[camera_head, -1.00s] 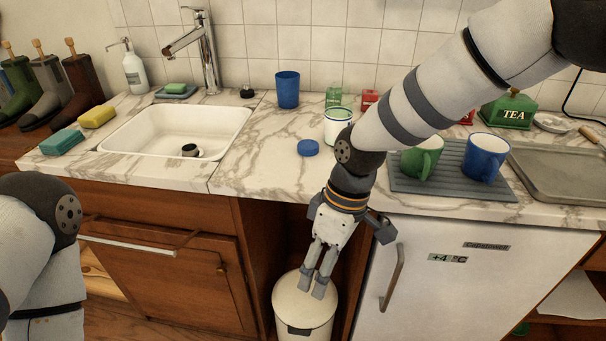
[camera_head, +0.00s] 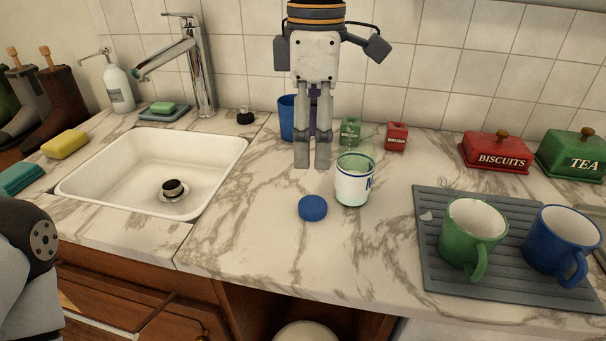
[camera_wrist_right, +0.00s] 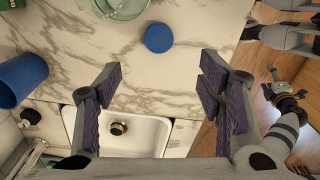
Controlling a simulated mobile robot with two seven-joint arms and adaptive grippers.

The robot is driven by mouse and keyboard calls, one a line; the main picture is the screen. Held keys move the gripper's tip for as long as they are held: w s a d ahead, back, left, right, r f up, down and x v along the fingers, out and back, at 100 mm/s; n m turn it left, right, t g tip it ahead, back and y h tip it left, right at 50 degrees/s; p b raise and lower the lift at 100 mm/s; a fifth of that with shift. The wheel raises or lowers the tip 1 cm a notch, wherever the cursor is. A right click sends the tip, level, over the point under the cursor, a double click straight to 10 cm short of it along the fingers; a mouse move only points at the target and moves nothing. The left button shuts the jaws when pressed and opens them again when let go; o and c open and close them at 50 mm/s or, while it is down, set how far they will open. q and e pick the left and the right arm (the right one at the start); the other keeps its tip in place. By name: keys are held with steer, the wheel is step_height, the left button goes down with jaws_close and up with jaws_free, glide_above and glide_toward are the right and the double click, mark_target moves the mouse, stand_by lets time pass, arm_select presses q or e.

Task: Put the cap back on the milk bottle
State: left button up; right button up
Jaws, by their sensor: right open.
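The blue round cap (camera_head: 312,208) lies flat on the marble counter. The milk bottle (camera_head: 353,184), white with a blue band and an open greenish top, stands upright just right of and behind the cap. In the right wrist view the cap (camera_wrist_right: 158,38) is beyond the fingertips, between their lines, and the bottle's glassy top (camera_wrist_right: 122,6) is cut by the upper edge. My right gripper (camera_head: 312,164) hangs fingers down above the counter, behind the cap and left of the bottle. It is open and empty, also in the wrist view (camera_wrist_right: 158,80). My left gripper is out of view.
A blue cup (camera_head: 287,118) stands behind my right gripper. Small green (camera_head: 350,132) and red (camera_head: 396,137) boxes are behind the bottle. Green (camera_head: 472,235) and blue (camera_head: 562,245) mugs stand on a grey mat at right. The sink (camera_head: 150,178) is at left; counter before the cap is clear.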

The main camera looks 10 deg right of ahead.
glide_above(311, 204)
step_height(311, 204, down, 6)
steer(key=shift+f, duration=0.2)
stand_by(0.5)
step_height(311, 204, down, 5)
steer(key=shift+f, duration=0.1)
stand_by(0.4)
steer(key=c, duration=0.8)
